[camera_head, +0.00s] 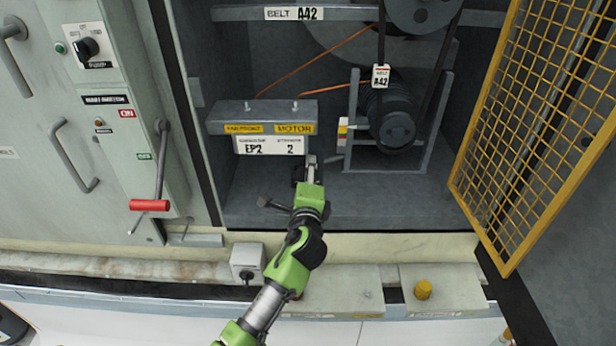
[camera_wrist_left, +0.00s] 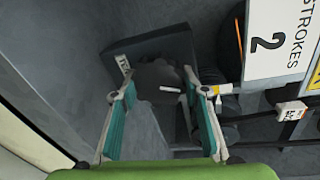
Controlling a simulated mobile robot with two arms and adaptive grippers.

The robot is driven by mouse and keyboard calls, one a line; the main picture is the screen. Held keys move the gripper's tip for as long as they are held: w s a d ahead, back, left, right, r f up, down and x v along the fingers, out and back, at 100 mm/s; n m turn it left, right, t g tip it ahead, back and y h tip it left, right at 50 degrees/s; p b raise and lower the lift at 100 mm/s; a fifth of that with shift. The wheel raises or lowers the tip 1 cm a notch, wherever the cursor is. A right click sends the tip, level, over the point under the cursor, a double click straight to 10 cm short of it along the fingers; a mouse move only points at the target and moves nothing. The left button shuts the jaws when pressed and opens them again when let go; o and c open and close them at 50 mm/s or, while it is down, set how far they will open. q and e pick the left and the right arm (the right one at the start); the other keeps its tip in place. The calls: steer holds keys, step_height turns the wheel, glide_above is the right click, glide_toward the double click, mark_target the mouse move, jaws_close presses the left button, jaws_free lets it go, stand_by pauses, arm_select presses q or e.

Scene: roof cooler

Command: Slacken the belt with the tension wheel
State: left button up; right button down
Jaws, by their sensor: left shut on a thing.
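The tension wheel (camera_wrist_left: 158,80), a dark round knob with a white mark, sits between the two teal-padded fingers of my left gripper (camera_wrist_left: 162,105) in the left wrist view. The fingers are shut on it, one on each side. In the head view my left gripper (camera_head: 305,172) reaches in under the plate marked EP2 and 2 (camera_head: 270,146), and it hides most of the wheel. My right gripper is not in view.
A yellow mesh guard door (camera_head: 540,110) stands open at the right. A grey panel with a red-handled lever (camera_head: 150,205) is at the left. A small grey switch box (camera_head: 247,262) and a yellow knob (camera_head: 423,290) are in front.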

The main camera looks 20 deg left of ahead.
arm_select(q)
steer(key=shift+n, duration=1)
steer(key=shift+h+b, duration=0.3)
steer(key=o, duration=1.1)
steer(key=shift+s, duration=0.15)
steer(key=v, duration=1.1)
steer(key=shift+s, duration=0.4)
steer(key=shift+d, duration=0.1)
